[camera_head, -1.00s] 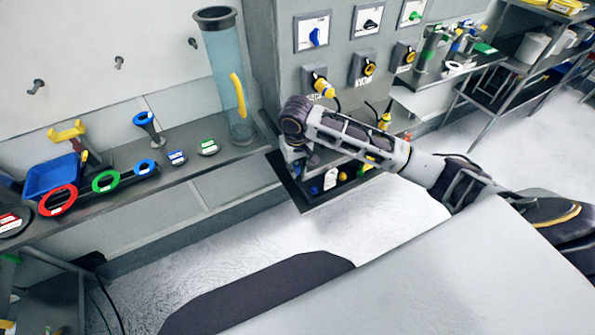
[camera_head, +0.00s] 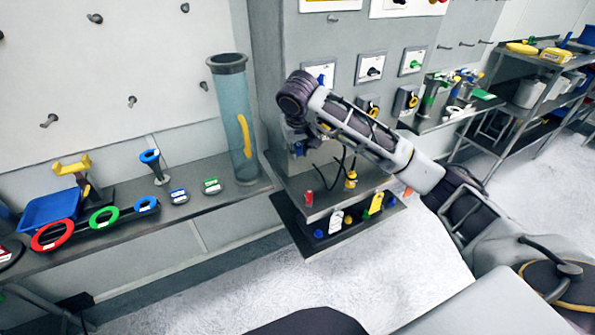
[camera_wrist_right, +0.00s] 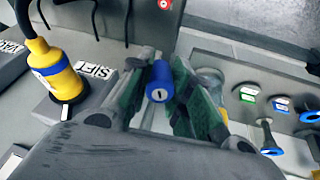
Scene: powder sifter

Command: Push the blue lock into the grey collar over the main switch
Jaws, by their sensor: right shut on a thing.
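My right gripper (camera_wrist_right: 160,100) is shut on the blue lock (camera_wrist_right: 158,82), a small blue cylinder with a dark slot on its white end, held between green finger pads in the wrist view. In the head view my right wrist hangs in front of the grey cabinet, with the gripper (camera_head: 301,145) largely hidden below it. A blue switch (camera_head: 320,74) sits on a white plate on the cabinet face, above and right of my wrist. I cannot make out the grey collar or tell which switch is the main one. My left gripper is out of view.
A yellow plug (camera_wrist_right: 52,72) stands in a socket beside the SIFT label in the wrist view. A tall clear tube (camera_head: 236,130) stands left of my arm. Lower shelves (camera_head: 300,240) with tags lie below. The left shelf holds a blue bin (camera_head: 50,209) and coloured rings.

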